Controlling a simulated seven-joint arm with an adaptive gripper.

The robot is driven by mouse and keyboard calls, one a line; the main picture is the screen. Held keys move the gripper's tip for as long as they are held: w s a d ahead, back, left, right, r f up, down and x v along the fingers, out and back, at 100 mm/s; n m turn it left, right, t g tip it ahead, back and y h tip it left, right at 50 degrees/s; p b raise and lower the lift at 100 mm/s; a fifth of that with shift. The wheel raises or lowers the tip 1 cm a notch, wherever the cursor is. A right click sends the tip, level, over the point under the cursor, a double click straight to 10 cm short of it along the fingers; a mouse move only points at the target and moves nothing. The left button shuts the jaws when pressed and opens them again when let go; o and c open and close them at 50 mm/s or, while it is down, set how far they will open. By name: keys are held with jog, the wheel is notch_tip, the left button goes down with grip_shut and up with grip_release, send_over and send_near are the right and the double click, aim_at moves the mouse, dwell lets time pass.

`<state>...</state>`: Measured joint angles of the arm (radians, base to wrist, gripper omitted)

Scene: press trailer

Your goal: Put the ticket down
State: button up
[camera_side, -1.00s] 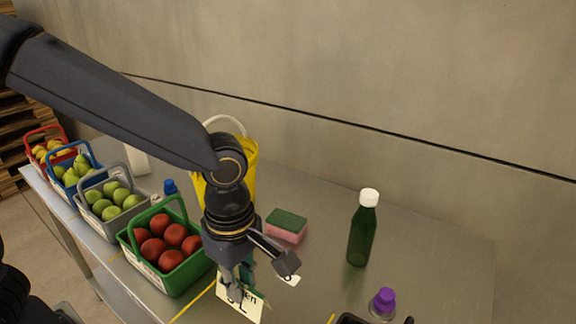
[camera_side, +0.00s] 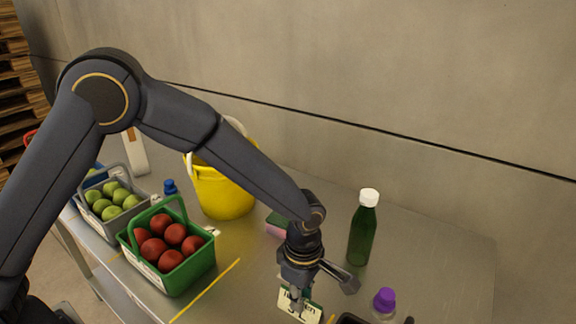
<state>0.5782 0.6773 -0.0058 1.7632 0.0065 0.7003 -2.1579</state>
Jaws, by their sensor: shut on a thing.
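My gripper (camera_side: 299,292) is at the lower middle of the side view, pointing down. It is shut on the ticket (camera_side: 288,304), a pale card with dark printed letters. The fingers cover part of the card, and its lower edge is close to the bottom of the picture. I cannot tell whether the ticket touches the table. The steel table (camera_side: 248,285) lies below, with a yellow line (camera_side: 207,290) to the left of the ticket.
A green basket of red fruit (camera_side: 168,285) stands to the left, and a grey basket of green fruit (camera_side: 87,216) beyond it. A yellow bucket (camera_side: 222,194) and a sponge (camera_side: 275,226) are behind. A green bottle (camera_side: 361,235), a purple-capped bottle (camera_side: 384,300) and a dark tray edge (camera_side: 347,319) are at right.

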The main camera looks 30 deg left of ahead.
jog(key=shift+f, duration=0.1)
jog(key=o, duration=0.7)
jog(key=shift+o, duration=0.2)
notch_tip(320, 180, up, 12)
jog(key=s+a+r+m+t, duration=0.1)
jog(key=s+a+r+m, duration=0.1)
jog(key=a+r+m, duration=0.4)
jog(key=s+a+r+m+t, duration=0.2)
jog(key=s+a+m, duration=0.4)
jog(key=a, duration=0.3)
jog(key=s+a+r+m+t, duration=0.2)
jog(key=s+a+r+m, duration=0.1)
jog(key=s+a+m, duration=0.3)
jog(key=s+a, duration=0.2)
jog(key=a, duration=0.1)
jog(key=shift+s+t, duration=0.25)
jog(key=shift+t, duration=0.05)
